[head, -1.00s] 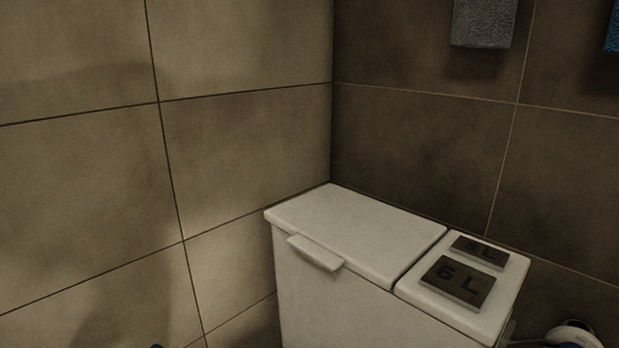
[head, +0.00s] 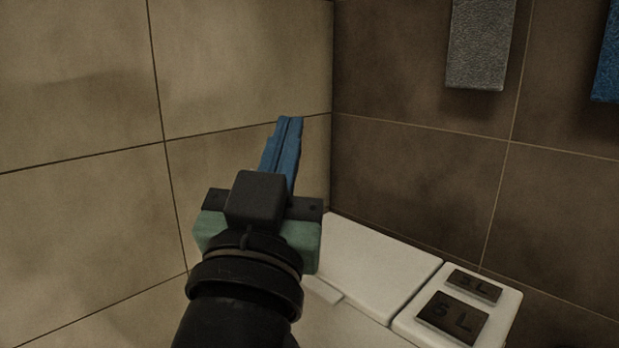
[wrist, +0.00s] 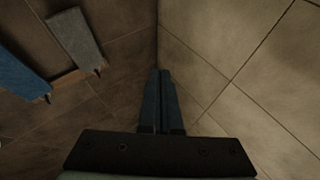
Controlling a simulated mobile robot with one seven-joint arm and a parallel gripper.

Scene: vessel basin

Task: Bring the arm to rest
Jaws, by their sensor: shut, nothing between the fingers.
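My gripper (head: 289,122) is raised in the lower middle of the head view, with its blue fingers pointing up and away toward the corner of the walls. The fingers lie side by side, shut, with nothing between them. In the wrist view the shut fingers (wrist: 160,75) point at the wall corner and touch nothing that I can see. My gripper and wrist hide part of the white cistern-like box behind them.
The white box (head: 375,262) has a lid and two dark buttons, "6 L" (head: 453,318) and a smaller one (head: 474,286). A grey towel (head: 478,45) and a blue towel (head: 609,60) hang on the dark tiled wall. The light wall at left is bare.

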